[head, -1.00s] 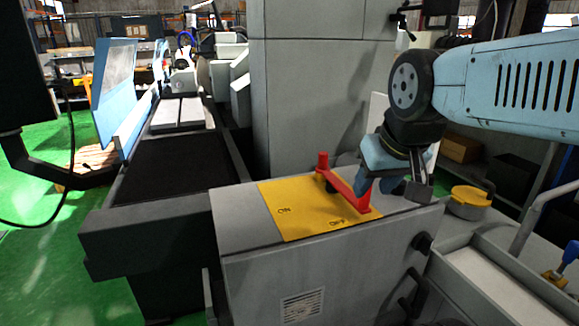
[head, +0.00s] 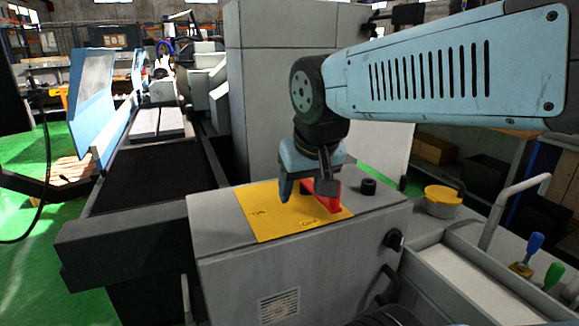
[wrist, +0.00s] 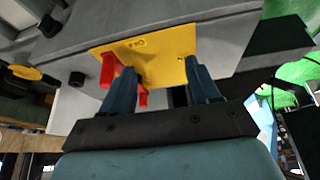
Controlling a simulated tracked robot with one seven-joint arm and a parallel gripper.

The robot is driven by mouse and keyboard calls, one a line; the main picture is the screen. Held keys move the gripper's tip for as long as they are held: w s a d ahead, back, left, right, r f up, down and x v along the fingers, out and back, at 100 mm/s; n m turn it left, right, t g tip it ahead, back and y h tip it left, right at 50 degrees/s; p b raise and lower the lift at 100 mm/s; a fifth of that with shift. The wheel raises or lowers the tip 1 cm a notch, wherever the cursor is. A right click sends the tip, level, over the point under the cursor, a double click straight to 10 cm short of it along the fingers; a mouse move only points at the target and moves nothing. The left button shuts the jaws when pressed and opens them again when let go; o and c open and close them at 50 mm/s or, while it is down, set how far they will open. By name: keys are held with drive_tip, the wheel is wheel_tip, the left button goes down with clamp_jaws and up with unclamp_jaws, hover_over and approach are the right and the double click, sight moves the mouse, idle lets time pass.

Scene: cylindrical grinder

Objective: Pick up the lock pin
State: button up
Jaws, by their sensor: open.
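My gripper (head: 305,190) is open above the yellow plate (head: 262,214) on top of the grey cabinet. Its fingers partly hide the red lever (head: 329,200) in the head view. In the wrist view, the two fingers (wrist: 160,64) point at the plate with a gap between them. The red lever (wrist: 109,68) shows beside and behind the left finger there. No separate lock pin can be made out for sure. A short black cylinder (head: 369,186) stands upright on the cabinet top, right of the plate; it also shows in the wrist view (wrist: 77,78).
A yellow round-lidded pot (head: 443,198) stands right of the cabinet. A grey tray (head: 470,285) and a curved rail (head: 500,212) lie at front right. A tall grey housing (head: 275,100) rises behind the cabinet. The black machine bed (head: 155,180) is at left.

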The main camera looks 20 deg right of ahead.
drive_tip(key=w+d+f+m+g+h, duration=0.1)
drive_tip(key=w+f+m+h, duration=0.2)
drive_tip(key=w+m+h, duration=0.75)
drive_tip(key=w+d+f+m+h, duration=0.1)
drive_tip(key=w+f+m+h, duration=0.2)
drive_tip(key=w, duration=1.4)
drive_tip(key=shift+m+g+y, duration=0.3)
drive_tip(key=shift+m+y, duration=0.05)
drive_tip(key=shift+y, duration=0.2)
drive_tip(key=x, duration=0.8)
drive_tip(key=shift+w+x, duration=0.1)
drive_tip(key=shift+x, duration=1.15)
drive_tip(key=shift+w+x, duration=0.15)
drive_tip(key=shift+x, duration=1.1)
drive_tip(key=shift+a, duration=0.1)
drive_tip(key=shift+c, duration=0.2)
drive_tip(key=c, duration=1.1)
